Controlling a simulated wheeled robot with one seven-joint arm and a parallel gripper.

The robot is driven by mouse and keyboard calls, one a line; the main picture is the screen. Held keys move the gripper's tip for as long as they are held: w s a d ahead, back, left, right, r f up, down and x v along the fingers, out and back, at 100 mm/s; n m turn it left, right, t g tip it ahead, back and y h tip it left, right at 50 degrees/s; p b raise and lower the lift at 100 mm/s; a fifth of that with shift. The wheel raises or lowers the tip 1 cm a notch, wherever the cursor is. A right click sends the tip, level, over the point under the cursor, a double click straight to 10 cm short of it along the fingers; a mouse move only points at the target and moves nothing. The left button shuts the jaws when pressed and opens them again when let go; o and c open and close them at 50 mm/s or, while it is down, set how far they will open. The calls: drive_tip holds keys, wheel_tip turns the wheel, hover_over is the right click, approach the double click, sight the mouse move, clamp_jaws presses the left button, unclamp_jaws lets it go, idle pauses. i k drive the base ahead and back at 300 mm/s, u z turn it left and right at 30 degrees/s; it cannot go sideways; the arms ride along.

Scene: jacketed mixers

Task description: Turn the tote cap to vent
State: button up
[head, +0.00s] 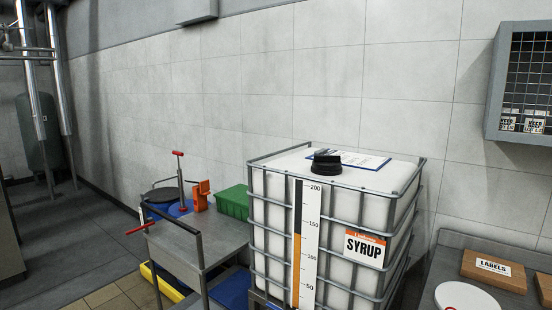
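The tote (382,215) is a white tank in a grey tube cage, with a SYRUP label (364,248) and a level scale (306,245) on its front. The tote cap (326,159) is black and round and sits on the tote's top. A blue-edged sheet (365,160) lies flat beside and behind the cap. I cannot read any vent marking on the cap from here. My gripper is not in view.
A grey cart (205,240) with a handrail stands left of the tote, near a green bin (233,202) and a red-handled tool (178,168). At right are a LABELS box (493,270) and a wall cabinet (520,85). Floor at far left is clear.

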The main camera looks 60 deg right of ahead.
sight(322, 163)
drive_tip(key=u, duration=0.45)
drive_tip(key=k, duration=1.1)
drive_tip(key=z, duration=0.9)
